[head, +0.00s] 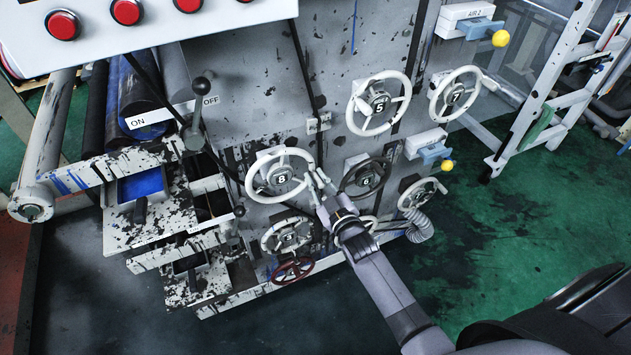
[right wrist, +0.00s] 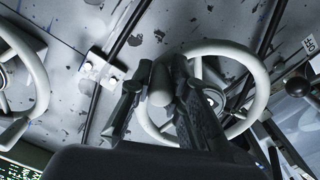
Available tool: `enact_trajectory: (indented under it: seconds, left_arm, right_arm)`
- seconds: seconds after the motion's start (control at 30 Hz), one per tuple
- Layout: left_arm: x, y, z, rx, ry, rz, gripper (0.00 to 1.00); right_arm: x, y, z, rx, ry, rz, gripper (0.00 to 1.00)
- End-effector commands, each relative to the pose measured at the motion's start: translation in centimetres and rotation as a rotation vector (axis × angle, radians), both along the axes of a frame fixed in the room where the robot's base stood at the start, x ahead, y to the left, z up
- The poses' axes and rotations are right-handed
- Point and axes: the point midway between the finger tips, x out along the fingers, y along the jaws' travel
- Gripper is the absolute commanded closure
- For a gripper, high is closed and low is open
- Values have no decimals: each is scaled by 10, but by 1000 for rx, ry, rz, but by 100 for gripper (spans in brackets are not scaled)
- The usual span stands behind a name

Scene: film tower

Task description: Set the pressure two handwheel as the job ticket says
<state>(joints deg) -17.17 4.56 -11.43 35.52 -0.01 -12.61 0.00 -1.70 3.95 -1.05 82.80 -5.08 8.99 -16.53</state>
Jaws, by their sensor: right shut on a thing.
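A white handwheel marked 8 (head: 250,180) is on the front of the grey machine, and it fills the middle of the right wrist view (right wrist: 263,82). My right gripper (head: 317,183) comes from the lower right and is shut on the right side of this wheel's rim. In the right wrist view its two dark fingers (right wrist: 158,82) stand on either side of the rim. No label naming pressure two can be read, so I cannot tell from the pictures which wheel bears that name. No job ticket can be made out. My left gripper is not in view.
White handwheels marked 5 (head: 352,103) and 7 (head: 436,104) are above right. A dark handwheel marked 6 (head: 345,182) is close beside my right gripper. A red handwheel (head: 292,281) sits low. A black-knobbed ON/OFF lever (head: 195,127) stands left of wheel 8.

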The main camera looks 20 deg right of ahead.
Motion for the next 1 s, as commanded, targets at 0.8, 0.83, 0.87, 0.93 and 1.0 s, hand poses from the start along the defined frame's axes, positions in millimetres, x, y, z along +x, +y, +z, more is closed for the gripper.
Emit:
enact_trajectory:
  seconds: [0.8, 0.83, 0.87, 0.93, 1.0]
  left_arm:
    - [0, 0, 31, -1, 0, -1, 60]
    - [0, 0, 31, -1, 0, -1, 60]
    - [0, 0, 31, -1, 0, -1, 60]
    - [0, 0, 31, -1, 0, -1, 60]
    - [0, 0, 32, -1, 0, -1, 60]
  right_arm:
    - [0, 9, 54, -610, -27, -1, 100]
    - [0, 9, 55, -619, -28, -1, 100]
    - [0, 10, 56, -628, -28, -1, 100]
    - [0, 11, 57, -644, -28, 0, 100]
    - [0, 11, 57, -656, -28, 0, 100]
